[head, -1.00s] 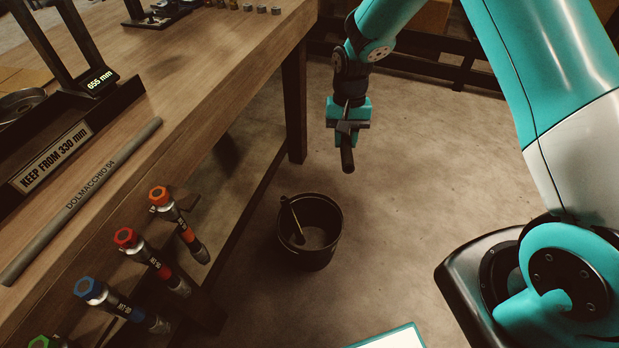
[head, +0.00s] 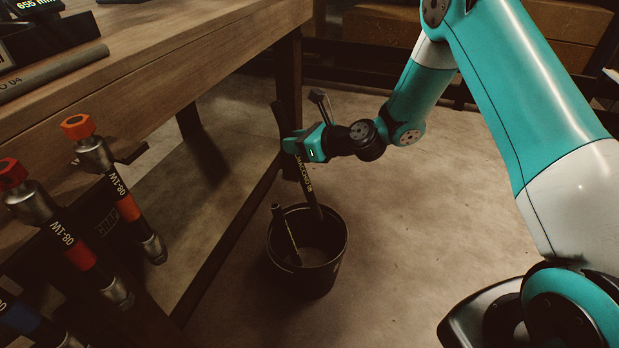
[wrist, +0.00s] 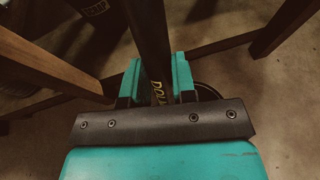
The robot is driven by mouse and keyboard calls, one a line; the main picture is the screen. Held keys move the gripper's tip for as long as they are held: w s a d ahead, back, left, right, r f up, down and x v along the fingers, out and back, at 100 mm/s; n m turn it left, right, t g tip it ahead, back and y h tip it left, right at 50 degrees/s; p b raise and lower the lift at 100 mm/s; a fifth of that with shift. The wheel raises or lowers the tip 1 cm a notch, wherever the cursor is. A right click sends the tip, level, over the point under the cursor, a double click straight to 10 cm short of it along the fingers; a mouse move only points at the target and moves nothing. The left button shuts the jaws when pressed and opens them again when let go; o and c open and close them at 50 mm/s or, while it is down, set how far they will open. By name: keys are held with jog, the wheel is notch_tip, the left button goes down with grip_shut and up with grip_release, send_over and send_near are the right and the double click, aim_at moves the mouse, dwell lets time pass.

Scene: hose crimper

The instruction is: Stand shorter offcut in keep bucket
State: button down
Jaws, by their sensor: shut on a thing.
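My gripper (head: 292,146) is shut on a dark hose offcut (head: 309,188) with yellow lettering. The offcut is steep and slightly tilted, and sticks out above and below the jaws. Its lower end overlaps the back of the black bucket's (head: 312,282) opening; I cannot tell how far inside it is. Another short dark piece (head: 284,232) leans inside the bucket at the left, its top above the rim. In the wrist view the held offcut (wrist: 148,35) runs between the fingers (wrist: 157,82), and part of the bucket rim (wrist: 208,91) shows behind.
The wooden workbench (head: 190,75) is at the left, its leg (head: 289,75) just behind my gripper. Several hoses with coloured end fittings (head: 110,180) hang along its side. A grey hose (head: 55,72) lies on top. The floor right of the bucket is clear.

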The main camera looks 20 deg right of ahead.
jog(key=w+d+f+m+t+h+b, duration=0.2)
jog(key=d+f+m+t+h+b, duration=0.2)
jog(key=b, duration=0.5)
jog(key=shift+f+m+t+h+b, duration=0.3)
jog(key=shift+f+m+t+h, duration=1.1)
jog(key=shift+f+t, duration=0.45)
jog(key=shift+f, duration=0.1)
notch_tip(320, 180, down, 24)
jog(key=b, duration=2.3)
jog(key=shift+r+b, duration=0.25)
jog(key=shift+b, duration=0.05)
jog(key=c, duration=0.8)
grip_release()
jog(key=shift+c, duration=0.2)
